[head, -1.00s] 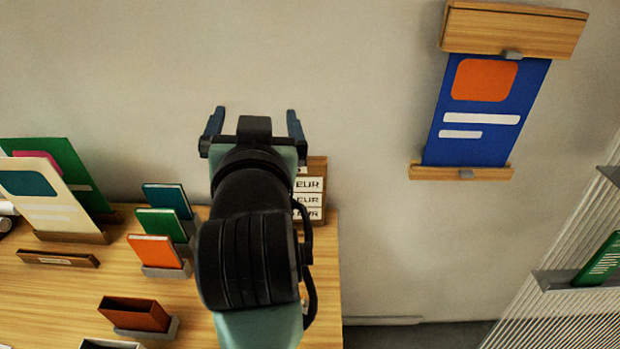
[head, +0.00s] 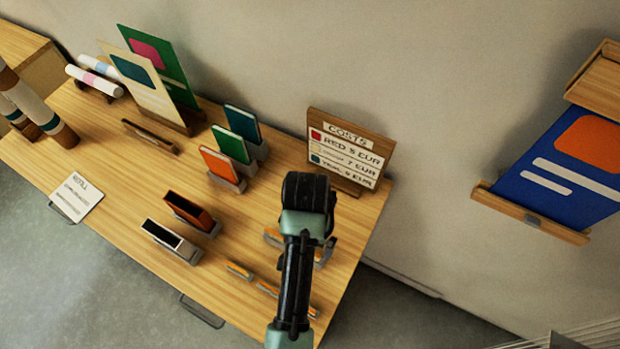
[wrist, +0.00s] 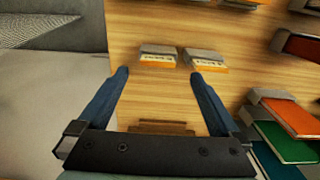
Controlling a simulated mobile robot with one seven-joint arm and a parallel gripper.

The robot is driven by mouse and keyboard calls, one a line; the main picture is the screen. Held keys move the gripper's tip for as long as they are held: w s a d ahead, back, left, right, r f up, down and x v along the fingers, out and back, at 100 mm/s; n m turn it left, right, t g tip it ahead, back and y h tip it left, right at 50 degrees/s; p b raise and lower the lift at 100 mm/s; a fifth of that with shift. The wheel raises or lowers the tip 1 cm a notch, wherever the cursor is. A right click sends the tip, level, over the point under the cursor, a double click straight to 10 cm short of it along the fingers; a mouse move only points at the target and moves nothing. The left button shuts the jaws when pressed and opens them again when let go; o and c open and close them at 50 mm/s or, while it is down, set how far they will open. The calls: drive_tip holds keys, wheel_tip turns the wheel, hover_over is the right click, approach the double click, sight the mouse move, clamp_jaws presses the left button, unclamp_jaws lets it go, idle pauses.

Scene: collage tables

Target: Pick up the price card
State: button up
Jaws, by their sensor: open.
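My gripper (wrist: 158,75) is open and empty in the wrist view, pointing down over the table. Two small grey holders with white labels and orange strips, the left one (wrist: 157,56) and the right one (wrist: 206,60), lie just beyond the fingertips, apart from them. In the head view, my arm hides my gripper and part of these holders. A wooden COSTS board (head: 348,152) with EUR prices stands upright at the back right of the table. I cannot tell which is the price card.
Orange, green and teal books (head: 236,142) stand in grey holders left of the COSTS board. A brown box (head: 190,211) and a grey-white box (head: 170,241) stand near the front. More orange strips (head: 239,270) lie along the front edge. A blue poster (head: 566,172) hangs right.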

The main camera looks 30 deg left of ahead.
drive_tip(key=shift+w+f, duration=0.1)
drive_tip(key=shift+f, duration=0.5)
drive_tip(key=f+p, duration=0.1)
drive_tip(key=f, duration=0.2)
drive_tip(key=shift+d+f+p, duration=0.2)
drive_tip(key=shift+f+p, duration=0.15)
drive_tip(key=shift+f, duration=0.75)
drive_tip(key=c, duration=1.3)
